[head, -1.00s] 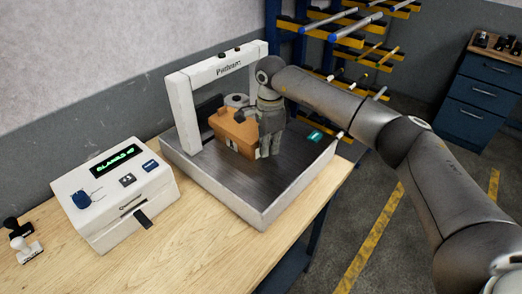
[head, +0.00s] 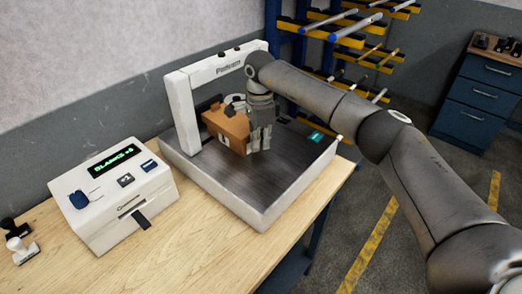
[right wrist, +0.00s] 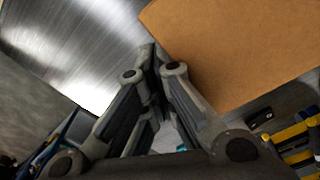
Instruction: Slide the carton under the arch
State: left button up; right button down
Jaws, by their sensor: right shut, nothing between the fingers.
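The brown carton (head: 223,126) stands on the grey metal bed (head: 235,185) of the machine, at the white arch (head: 213,68). A tape roll or similar round part shows behind it. My right gripper (head: 261,150) points down, shut and empty, at the carton's right side. In the right wrist view the closed fingers (right wrist: 152,62) are close beside the carton's face (right wrist: 235,50); whether they touch it I cannot tell. The carton's far side is hidden. My left gripper is not in view.
A white box with a green display (head: 122,195) stands left of the bed on the wooden table (head: 195,255). A rack with bars (head: 340,35) stands behind, and a blue drawer cabinet (head: 482,95) at the right.

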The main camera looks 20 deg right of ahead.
aim_at(245, 128)
jog(key=shift+w+a, duration=0.1)
jog(key=shift+w, duration=0.05)
jog(key=shift+w+a+b, duration=0.3)
jog(key=shift+w+a, duration=0.05)
jog(key=shift+w, duration=0.25)
jog(key=shift+w+a+b, duration=0.25)
jog(key=shift+w+a, duration=0.1)
jog(key=shift+w, duration=0.25)
jog(key=shift+w+a, duration=0.1)
jog(key=shift+w+a, duration=0.55)
jog(key=shift+w, duration=0.35)
jog(key=shift+w+r+b, duration=0.1)
jog(key=shift+w+b, duration=0.05)
jog(key=shift+b, duration=0.2)
jog(key=shift+a, duration=0.1)
